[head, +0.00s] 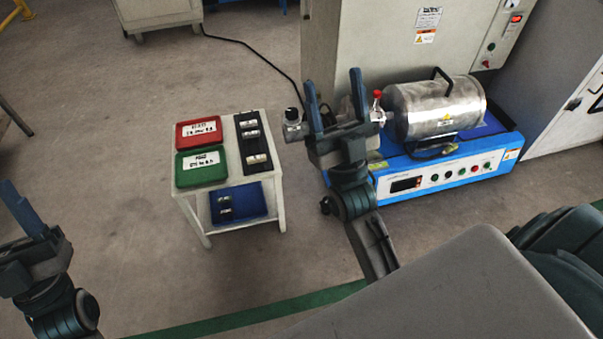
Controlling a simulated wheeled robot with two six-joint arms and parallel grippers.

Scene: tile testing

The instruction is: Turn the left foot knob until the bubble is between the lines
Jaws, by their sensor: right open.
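The blue-based machine (440,178) with a steel drum (432,108) stands at the right. A small dark round part, apparently the left foot knob (326,206), shows low at its left front corner. A small yellow-green patch (378,166) shows on the base's left front; I cannot tell whether it is the level, and no bubble or lines can be made out. My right gripper (334,85) is open and empty, fingers pointing up the picture, overlapping the machine's left end and above the knob in the picture. My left gripper (22,215) is at the left edge, partly cut off.
A white stand (207,205) left of the machine bears a red tray (199,133), a green tray (201,167) and a black tray (250,125), with a blue tray (238,203) below. A grey cabinet (380,50) stands behind. A grey surface (450,290) fills the lower right.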

